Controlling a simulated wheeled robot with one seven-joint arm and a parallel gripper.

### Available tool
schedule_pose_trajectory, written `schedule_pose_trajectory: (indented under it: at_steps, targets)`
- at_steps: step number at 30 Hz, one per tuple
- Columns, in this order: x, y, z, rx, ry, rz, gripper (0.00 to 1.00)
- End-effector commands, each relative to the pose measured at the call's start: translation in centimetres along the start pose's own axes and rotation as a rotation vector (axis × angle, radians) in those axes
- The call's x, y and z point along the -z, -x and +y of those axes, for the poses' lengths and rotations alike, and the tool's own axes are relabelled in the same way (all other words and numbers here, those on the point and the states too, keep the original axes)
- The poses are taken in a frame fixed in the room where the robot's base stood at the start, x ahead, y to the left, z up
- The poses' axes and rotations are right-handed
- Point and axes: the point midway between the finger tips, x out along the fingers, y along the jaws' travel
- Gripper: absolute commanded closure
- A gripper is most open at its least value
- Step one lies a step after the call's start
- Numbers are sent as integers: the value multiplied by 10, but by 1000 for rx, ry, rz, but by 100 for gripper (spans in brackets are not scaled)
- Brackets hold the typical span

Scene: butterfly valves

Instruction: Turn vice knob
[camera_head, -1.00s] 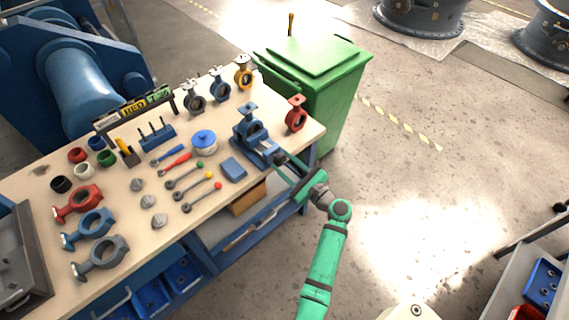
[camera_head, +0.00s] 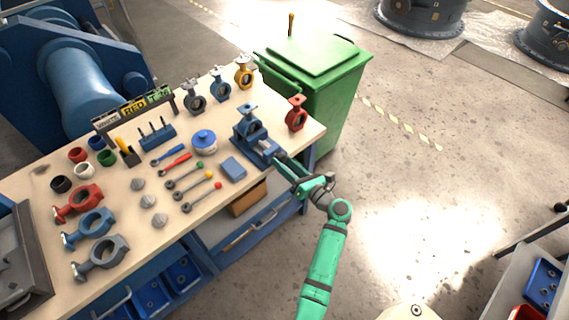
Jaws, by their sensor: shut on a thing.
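The blue vice (camera_head: 259,145) is at the right front part of the workbench, with a blue valve body (camera_head: 249,122) standing in it. Its knob is at the end facing my arm, hidden by the gripper. My gripper (camera_head: 282,162) is at that end of the vice, at the bench's front edge. It is shut on the vice knob, and the fingers are small in this view. My green arm comes up from the bottom of the picture.
A red valve body (camera_head: 296,114) stands right of the vice, and a blue block (camera_head: 233,168) lies to its left. Handles, discs and other valve bodies cover the workbench (camera_head: 120,225). A green bin (camera_head: 320,75) stands behind.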

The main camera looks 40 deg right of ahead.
Motion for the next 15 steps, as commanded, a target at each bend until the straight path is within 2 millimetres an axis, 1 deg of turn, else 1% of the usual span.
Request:
schedule_pose_trajectory:
  at_steps: [6, 15]
  targets:
    - [2, 2, -1, 2, -87, 4, 83]
    - [3, 2, -1, 2, -125, 4, 83]
